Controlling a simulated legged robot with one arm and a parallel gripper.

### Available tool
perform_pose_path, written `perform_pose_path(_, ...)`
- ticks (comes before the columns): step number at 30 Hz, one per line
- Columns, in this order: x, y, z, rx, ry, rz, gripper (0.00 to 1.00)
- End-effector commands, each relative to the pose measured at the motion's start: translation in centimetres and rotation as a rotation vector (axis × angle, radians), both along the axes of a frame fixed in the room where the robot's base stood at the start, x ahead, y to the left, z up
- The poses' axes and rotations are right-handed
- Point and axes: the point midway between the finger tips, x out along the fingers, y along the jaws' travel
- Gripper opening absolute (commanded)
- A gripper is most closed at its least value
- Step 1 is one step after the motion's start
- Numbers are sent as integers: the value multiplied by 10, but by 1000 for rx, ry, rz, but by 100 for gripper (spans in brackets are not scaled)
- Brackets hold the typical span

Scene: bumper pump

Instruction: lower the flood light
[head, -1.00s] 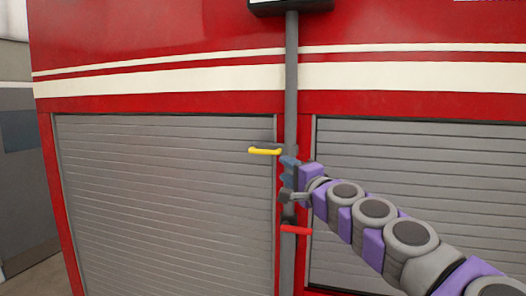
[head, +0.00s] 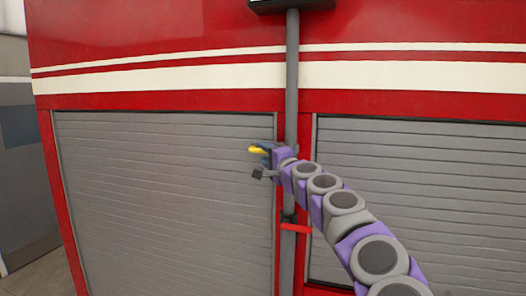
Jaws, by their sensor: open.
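The flood light (head: 290,4) shows only as a dark lower edge at the top of the head view, on top of a grey vertical pole (head: 291,75). A yellow handle (head: 256,150) sticks out to the left at mid-pole, and my gripper covers its right part. A red handle (head: 296,229) sits lower on the pole and points right. My gripper (head: 264,161) is open at the yellow handle, with one finger by the handle and the other below it. I cannot tell whether it touches the handle.
The red truck side (head: 160,30) with white stripes stands behind the pole. Grey roller shutters, left (head: 150,200) and right (head: 430,200), flank the pole. A grey door (head: 25,170) stands at the far left, with bare floor at the lower left.

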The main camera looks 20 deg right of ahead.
Motion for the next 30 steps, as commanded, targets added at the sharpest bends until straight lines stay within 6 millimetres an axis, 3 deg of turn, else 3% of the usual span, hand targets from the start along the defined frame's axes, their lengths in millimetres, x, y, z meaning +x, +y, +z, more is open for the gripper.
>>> perform_pose_path(9,18,3,4,-1,-2,-2,41)
perform_pose_path(21,20,5,5,-2,-3,1,41)
perform_pose_path(30,20,5,4,-2,-2,0,13)
